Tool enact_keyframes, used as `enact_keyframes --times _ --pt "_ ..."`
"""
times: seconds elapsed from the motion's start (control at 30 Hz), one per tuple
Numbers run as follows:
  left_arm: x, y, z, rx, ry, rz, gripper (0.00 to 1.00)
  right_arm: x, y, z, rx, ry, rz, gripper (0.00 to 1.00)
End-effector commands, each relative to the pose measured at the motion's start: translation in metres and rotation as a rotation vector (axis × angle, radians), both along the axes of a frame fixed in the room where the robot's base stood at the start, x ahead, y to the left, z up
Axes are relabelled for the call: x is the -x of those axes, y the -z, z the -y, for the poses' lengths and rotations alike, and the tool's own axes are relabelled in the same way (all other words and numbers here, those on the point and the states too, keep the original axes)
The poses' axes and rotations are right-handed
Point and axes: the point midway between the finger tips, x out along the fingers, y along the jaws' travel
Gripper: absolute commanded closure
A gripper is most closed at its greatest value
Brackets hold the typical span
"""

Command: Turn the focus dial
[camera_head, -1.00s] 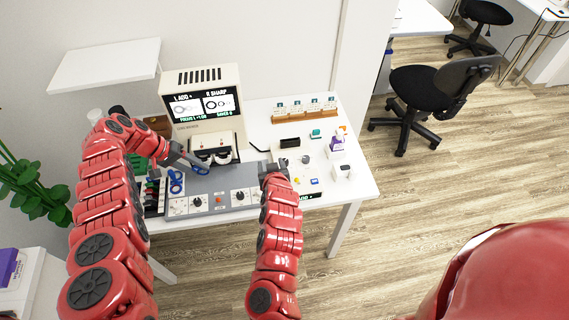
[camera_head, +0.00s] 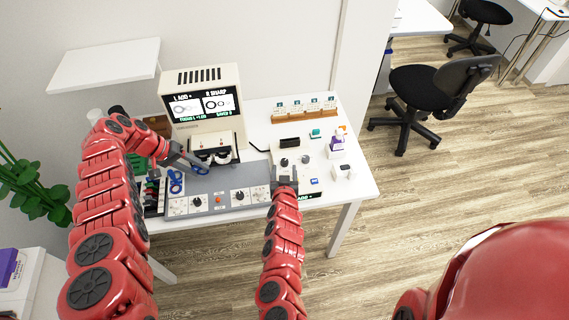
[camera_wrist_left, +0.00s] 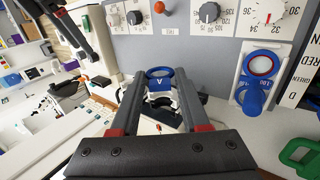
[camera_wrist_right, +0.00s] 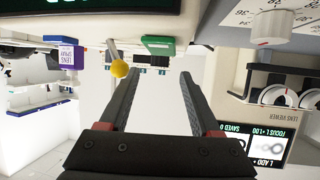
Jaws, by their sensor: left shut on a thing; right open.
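The grey panel (camera_head: 222,205) below the lens viewer (camera_head: 203,101) carries dark dials (camera_head: 240,196); they also show in the left wrist view (camera_wrist_left: 210,12). A pale dial with a red mark (camera_wrist_right: 268,27) shows in the right wrist view. I cannot read which dial is the focus dial. My left gripper (camera_head: 188,163) is shut on a blue-rimmed lens (camera_wrist_left: 160,76), held above the panel in front of the viewer. My right gripper (camera_head: 285,177) is open and empty just right of the panel; a yellow-ball lever (camera_wrist_right: 119,69) is ahead of it, apart from the fingers.
Another blue-rimmed lens (camera_head: 175,182) stands at the panel's left. A purple-labelled lens spray (camera_head: 337,146) and a wooden card rack (camera_head: 304,115) stand on the white table (camera_head: 352,184). A dark knob (camera_head: 284,162) sits beyond my right gripper. A shelf (camera_head: 106,64) hangs at upper left.

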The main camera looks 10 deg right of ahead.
Motion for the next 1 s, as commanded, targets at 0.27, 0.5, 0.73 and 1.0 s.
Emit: enact_keyframes --times 0.27,0.5,0.73,1.0 --pt "0.0 0.0 0.0 0.0 0.0 0.0 1.0 -0.026 0.014 0.006 -0.002 0.001 -0.006 0.36" --pt "0.0 0.0 0.0 0.0 0.0 0.0 1.0 -0.037 0.017 0.008 -0.001 0.001 -0.001 0.36" --pt "0.0 0.0 0.0 0.0 0.0 0.0 1.0 -0.039 0.017 0.007 0.001 -0.001 0.0 0.36" --pt "0.0 0.0 0.0 0.0 0.0 0.0 1.0 -0.039 0.017 0.007 0.001 -0.001 0.0 0.61"
